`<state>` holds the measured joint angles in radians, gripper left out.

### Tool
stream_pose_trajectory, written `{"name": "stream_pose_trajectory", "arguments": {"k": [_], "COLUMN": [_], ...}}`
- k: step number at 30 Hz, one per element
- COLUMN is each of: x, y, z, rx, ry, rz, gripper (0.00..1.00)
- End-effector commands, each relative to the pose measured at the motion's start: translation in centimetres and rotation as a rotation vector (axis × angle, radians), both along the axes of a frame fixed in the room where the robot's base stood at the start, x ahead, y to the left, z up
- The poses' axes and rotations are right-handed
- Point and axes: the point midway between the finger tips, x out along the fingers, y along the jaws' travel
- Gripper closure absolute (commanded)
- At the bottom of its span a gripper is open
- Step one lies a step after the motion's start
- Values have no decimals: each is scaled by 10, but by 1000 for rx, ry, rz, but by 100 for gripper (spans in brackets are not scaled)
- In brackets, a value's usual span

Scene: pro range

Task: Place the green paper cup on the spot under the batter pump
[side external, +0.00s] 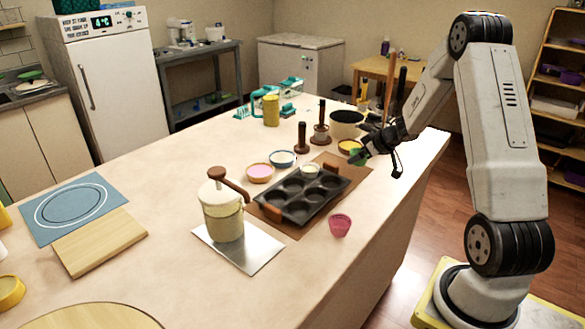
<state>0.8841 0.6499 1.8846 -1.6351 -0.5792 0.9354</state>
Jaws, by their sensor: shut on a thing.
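The green paper cup (357,157) is held at the tip of my gripper (367,151), above the right side of the table near the far end of the muffin tin. My gripper is shut on it, and its dark fingers hide part of the cup. The batter pump (222,218) is a cream container with a brown handle and spout. It stands on a silver plate (262,252) toward the front of the table, left of and nearer than my gripper. The spout reaches right from the pump's top. No separate marked spot can be made out beneath it.
A dark muffin tin (296,213) on a brown mat (358,171) lies between pump and gripper, with a pale cup (310,169) in one hollow. A pink cup (340,225) stands at its right. Bowls (260,173), brown-handled tools (302,138) and a pot (346,124) stand behind.

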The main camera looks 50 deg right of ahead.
Motion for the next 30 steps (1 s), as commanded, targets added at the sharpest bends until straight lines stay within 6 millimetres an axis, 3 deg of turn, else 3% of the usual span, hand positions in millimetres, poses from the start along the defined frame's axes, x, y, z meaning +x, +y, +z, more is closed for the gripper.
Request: {"name": "stream_pose_trajectory", "arguments": {"k": [4,18,30], "x": [-14,-71,-87], "y": [9,47,57], "z": [21,49,57], "rx": [-2,-1,1], "ry": [-2,-1,-1], "rz": [-1,-1,-1], "gripper": [81,81,81]}}
